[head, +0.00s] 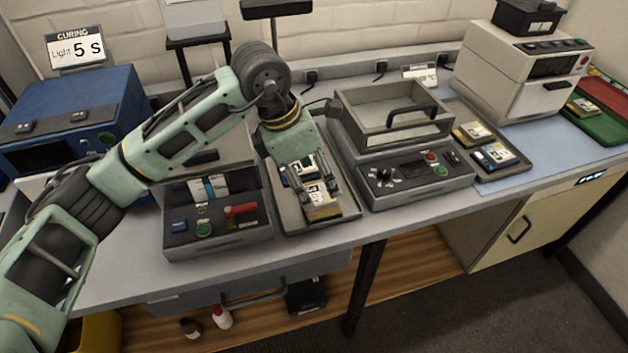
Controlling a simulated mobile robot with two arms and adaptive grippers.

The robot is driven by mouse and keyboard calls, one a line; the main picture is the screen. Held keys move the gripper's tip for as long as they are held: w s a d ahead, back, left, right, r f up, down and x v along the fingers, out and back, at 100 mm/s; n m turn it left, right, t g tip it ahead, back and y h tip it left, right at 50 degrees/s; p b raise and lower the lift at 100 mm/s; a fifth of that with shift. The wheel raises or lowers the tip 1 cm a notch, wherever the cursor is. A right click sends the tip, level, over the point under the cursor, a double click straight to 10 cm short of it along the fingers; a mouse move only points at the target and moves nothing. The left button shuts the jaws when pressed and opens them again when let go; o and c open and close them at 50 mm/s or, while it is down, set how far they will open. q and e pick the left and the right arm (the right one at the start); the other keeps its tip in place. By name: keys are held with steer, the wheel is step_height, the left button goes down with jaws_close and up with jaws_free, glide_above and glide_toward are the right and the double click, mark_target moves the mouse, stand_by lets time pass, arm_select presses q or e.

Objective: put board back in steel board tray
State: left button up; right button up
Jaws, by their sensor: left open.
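A shallow grey metal tray (290,221) lies on the bench between two machines. A yellow-edged board (323,210) with a white label is at its front, under my left gripper (318,192). A second, green and white board (304,165) shows behind it, partly hidden by the fingers. My left gripper points down over the tray with its fingers open, close to the yellow-edged board; I cannot tell whether they touch it. Another grey tray (519,173) to the right holds a yellow-edged board (473,132) and a blue-edged board (495,156). My right gripper is out of view.
A control box with a red handle (240,210) stands left of the tray. A machine with a handled lid (405,125) stands close on its right. A blue curing box (75,125) is at left, a white machine (520,75) and green tray (600,127) at right.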

arm_select(q)
steer(key=b+v, duration=0.1)
steer(key=v, duration=0.9)
steer(key=shift+b, duration=0.4)
steer(key=shift+f, duration=0.15)
